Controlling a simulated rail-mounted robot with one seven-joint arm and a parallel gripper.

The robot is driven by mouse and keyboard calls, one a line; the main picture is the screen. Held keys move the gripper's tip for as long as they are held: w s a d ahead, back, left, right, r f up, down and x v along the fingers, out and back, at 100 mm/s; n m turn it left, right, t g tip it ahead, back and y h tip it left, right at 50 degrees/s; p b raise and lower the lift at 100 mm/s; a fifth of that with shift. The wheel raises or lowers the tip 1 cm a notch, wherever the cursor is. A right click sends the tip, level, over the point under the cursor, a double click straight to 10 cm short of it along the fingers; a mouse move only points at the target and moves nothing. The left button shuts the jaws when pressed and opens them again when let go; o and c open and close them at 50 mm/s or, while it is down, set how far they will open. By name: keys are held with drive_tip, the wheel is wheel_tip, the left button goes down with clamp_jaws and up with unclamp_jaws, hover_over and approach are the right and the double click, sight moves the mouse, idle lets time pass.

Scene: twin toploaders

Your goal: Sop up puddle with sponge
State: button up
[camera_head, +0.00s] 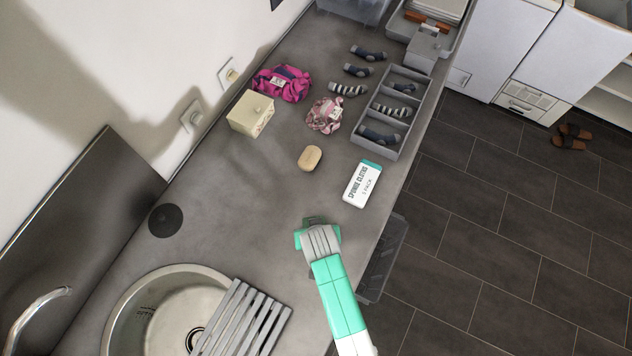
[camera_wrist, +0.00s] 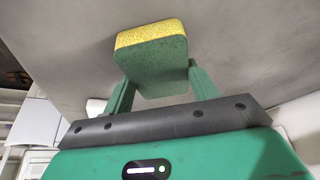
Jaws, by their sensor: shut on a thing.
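My gripper (camera_wrist: 160,84) is shut on a sponge (camera_wrist: 152,58), with one finger on each side of it. The sponge has a dark green body and a yellow layer on the side away from the gripper, toward the grey surface. In the head view my gripper (camera_head: 318,228) is over the counter near its front edge, between the sink and the white box. The sponge cannot be told apart from the green gripper there. I cannot clearly make out a puddle; the counter (camera_head: 235,205) shows only faint darker patches.
A round sink (camera_head: 150,310) with a slatted rack (camera_head: 245,318) is at lower left. A soap bar (camera_head: 310,158), a sponge-cloths box (camera_head: 361,184), a cream box (camera_head: 251,113), pink cloths (camera_head: 283,83) and a sock organiser (camera_head: 366,152) stand beyond. The middle of the counter is clear.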

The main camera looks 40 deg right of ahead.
drive_tip(key=shift+w+d, duration=0.25)
drive_tip(key=shift+w, duration=0.05)
drive_tip(key=shift+a, duration=0.1)
drive_tip(key=shift+w+a+r+p, duration=0.1)
drive_tip(key=shift+a+p, duration=0.3)
drive_tip(key=shift+a, duration=2.05)
wheel_tip(320, 180, up, 12)
drive_tip(key=p, duration=0.9)
drive_tip(key=shift+p, duration=0.4)
